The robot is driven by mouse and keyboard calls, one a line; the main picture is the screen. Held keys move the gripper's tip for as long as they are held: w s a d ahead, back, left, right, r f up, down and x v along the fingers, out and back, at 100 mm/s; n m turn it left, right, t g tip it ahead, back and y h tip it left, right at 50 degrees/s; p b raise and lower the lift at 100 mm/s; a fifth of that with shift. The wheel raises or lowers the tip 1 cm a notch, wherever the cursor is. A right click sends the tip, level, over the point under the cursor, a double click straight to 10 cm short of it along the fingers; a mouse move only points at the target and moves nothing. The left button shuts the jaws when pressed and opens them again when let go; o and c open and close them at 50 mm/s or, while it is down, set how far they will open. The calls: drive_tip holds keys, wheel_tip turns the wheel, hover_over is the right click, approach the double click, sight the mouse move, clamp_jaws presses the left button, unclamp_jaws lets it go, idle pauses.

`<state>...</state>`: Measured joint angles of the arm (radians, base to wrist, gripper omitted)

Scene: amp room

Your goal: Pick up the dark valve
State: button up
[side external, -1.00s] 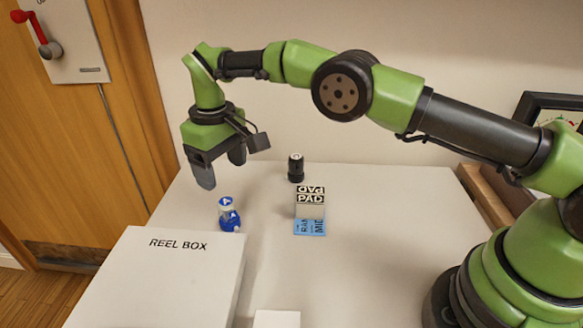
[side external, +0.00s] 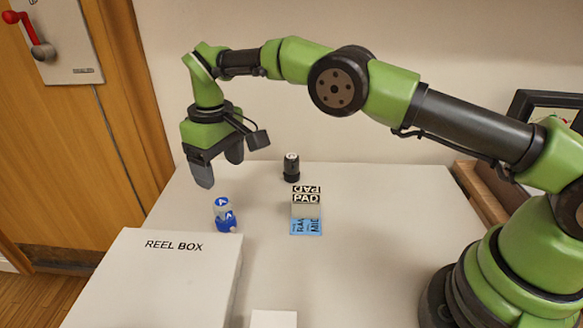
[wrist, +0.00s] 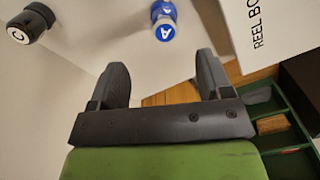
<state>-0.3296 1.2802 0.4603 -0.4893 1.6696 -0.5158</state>
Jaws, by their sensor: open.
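The dark valve (side external: 291,167) is a short black cylinder with a pale top, standing upright near the back edge of the white table. In the wrist view the dark valve (wrist: 33,23) is at the upper left, with a letter C on its white top. My gripper (side external: 219,166) is open and empty, above the table to the left of the dark valve and apart from it. In the wrist view my gripper (wrist: 161,72) shows two spread fingers with nothing between them.
A blue and white valve (side external: 225,216) marked A stands below my gripper, also seen in the wrist view (wrist: 163,20). A block labelled PAD (side external: 306,204) with a blue face is right of it. The white reel box (side external: 165,285) fills the front left.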

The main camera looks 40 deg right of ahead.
drive_tip(key=w+d+n+t+y, duration=0.1)
drive_tip(key=w+d+n+y, duration=0.1)
drive_tip(key=d, duration=0.9)
drive_tip(key=n+t, duration=0.1)
drive_tip(key=t, duration=0.2)
hover_over(290, 156)
drive_tip(key=s+d, duration=0.1)
drive_tip(key=s, duration=0.1)
drive_tip(key=f, duration=0.1)
drive_tip(key=x, duration=0.3)
drive_tip(key=shift+d+f, duration=0.25)
drive_tip(key=shift+f, duration=0.05)
drive_tip(key=x, duration=0.6)
drive_tip(key=shift+s+f, duration=0.2)
drive_tip(key=shift+f, duration=0.1)
drive_tip(key=c, duration=1)
